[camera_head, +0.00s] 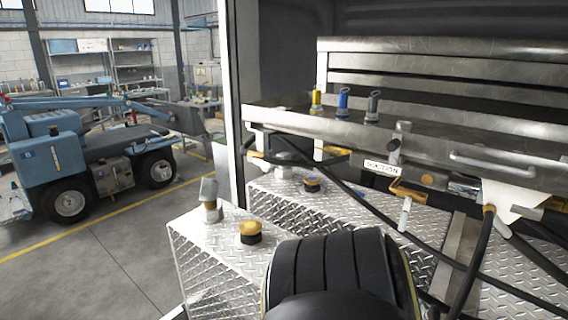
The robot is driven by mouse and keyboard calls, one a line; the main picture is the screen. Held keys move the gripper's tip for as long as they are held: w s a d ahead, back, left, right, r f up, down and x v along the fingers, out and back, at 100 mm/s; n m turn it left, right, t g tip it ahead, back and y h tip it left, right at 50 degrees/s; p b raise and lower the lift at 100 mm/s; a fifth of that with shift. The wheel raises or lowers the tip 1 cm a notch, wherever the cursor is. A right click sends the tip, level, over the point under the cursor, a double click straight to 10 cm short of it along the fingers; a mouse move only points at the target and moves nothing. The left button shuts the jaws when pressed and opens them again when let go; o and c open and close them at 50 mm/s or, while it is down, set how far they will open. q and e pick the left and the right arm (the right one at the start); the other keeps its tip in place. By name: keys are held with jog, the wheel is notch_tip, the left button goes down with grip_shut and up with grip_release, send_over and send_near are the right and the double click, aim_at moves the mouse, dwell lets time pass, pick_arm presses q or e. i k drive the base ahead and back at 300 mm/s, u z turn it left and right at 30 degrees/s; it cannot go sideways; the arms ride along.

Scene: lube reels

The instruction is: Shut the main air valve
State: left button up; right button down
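No label in view reads main air valve, so I cannot tell which valve it is. A valve with a yellow handle (408,190) sits under the steel shelf edge, just right of a plate marked SUCTION (381,168). Another yellow handle or fitting (334,151) shows farther left under the same shelf, partly behind a black hose. Whether these valves are open or shut cannot be told. Neither gripper shows in this view.
A steel shelf (440,143) holds yellow, blue and grey nozzles. Black hoses (420,245) hang across the front. Tread-plate tanks (215,243) with yellow caps stand below. A large black ribbed shape fills the bottom centre. A blue vehicle (75,155) stands left; open floor lies between.

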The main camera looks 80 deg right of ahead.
aim_at(263, 163)
jog(key=z, duration=0.4)
jog(key=i, duration=2.4)
jog(key=z, duration=3.45)
jog(key=i, duration=0.55)
jog(key=z, duration=0.1)
